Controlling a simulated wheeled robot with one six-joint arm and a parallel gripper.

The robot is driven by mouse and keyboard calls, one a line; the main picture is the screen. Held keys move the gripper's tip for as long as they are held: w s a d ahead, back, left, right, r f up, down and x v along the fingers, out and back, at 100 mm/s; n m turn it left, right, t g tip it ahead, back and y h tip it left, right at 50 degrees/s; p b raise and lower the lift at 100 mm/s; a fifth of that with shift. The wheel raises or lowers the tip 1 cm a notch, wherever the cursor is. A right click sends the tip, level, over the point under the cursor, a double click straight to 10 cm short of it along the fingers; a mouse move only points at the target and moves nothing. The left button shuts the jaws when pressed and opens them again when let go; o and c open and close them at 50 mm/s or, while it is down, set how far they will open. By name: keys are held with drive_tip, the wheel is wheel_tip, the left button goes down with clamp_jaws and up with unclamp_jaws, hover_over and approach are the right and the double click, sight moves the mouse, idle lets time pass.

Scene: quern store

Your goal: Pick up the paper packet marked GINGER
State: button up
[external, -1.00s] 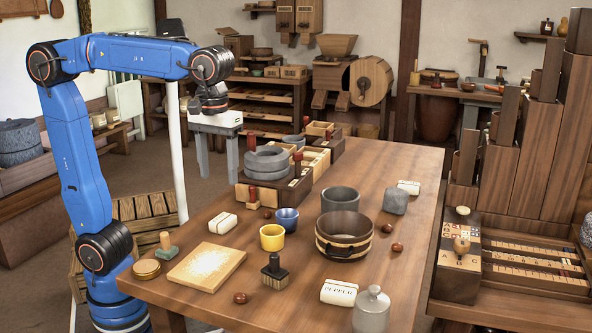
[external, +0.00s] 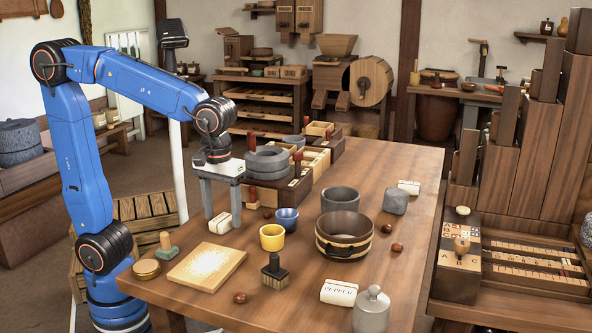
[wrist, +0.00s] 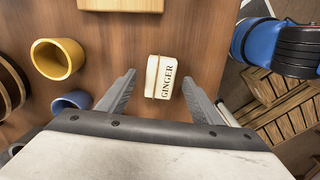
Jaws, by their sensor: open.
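The white paper packet marked GINGER (wrist: 160,77) lies on the wooden table, its black lettering facing up in the wrist view. It also shows in the external view (external: 221,223), near the table's left edge. My gripper (wrist: 159,78) is open and empty. It points down over the packet, with one finger on each side of it and a gap on both sides in the wrist view. In the external view my gripper (external: 222,214) has its fingertips low around the packet; whether they touch the table I cannot tell.
A blue cup (external: 287,219) and a yellow cup (external: 272,238) stand close to the right. A pale board (external: 206,267) lies in front. A packet marked PEPPER (external: 339,292) and another white packet (external: 408,187) lie farther off. Stone rings (external: 267,160) sit on a wooden box behind.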

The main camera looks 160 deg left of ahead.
drive_tip(key=shift+f, duration=0.25)
drive_tip(key=c, duration=1.1)
drive_tip(key=shift+r, duration=0.1)
drive_tip(key=shift+c, duration=0.2)
